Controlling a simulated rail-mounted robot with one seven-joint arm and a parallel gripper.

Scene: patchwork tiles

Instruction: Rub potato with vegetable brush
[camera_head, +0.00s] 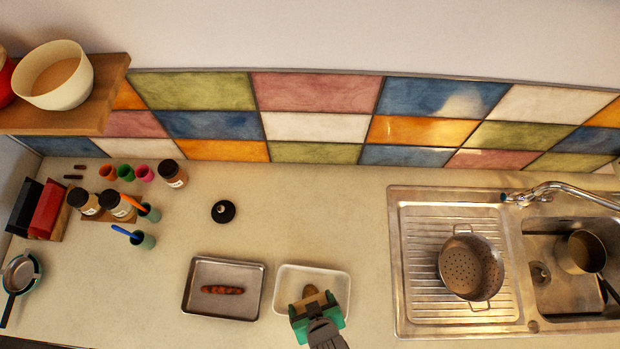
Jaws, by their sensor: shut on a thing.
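My gripper (317,311), with teal fingers, is at the bottom centre over the front of a white tray (345,283). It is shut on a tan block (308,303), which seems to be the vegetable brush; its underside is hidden. A brown rounded thing, likely the potato (311,290), shows in the white tray just beyond the block. From above I cannot tell whether the block touches the potato.
A metal tray (187,293) with a reddish-brown elongated item stands to the left. A ribbed drainboard (417,290) holds a colander (470,267); a pot (581,252) is in the sink. Jars (172,174) and cups stand at the back left. The counter behind the trays is mostly clear.

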